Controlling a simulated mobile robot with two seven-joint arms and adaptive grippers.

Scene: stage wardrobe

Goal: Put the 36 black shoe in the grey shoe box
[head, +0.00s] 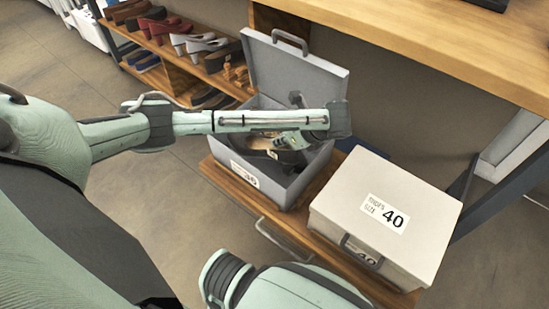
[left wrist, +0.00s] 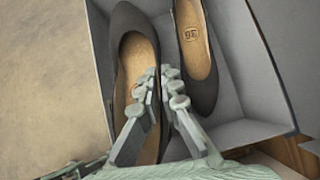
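The grey shoe box (head: 265,185) stands open on a low wooden bench, its lid (head: 292,75) raised at the back and a size 36 label on its front. In the left wrist view, two black shoes lie side by side within the box walls. The right shoe (left wrist: 200,70) has a 36 mark on its tan insole. The left shoe (left wrist: 128,35) has my left gripper (left wrist: 160,75) at its side, one finger inside and one outside, pinching its wall. I cannot tell whether this shoe touches the box floor. My right gripper is not in view.
A closed pale box (head: 330,205) labelled 40 stands right of the grey box on the bench (head: 230,185). A wooden counter (head: 430,45) overhangs behind. A rack of shoes (head: 185,60) stands at the back left. The floor at left is clear.

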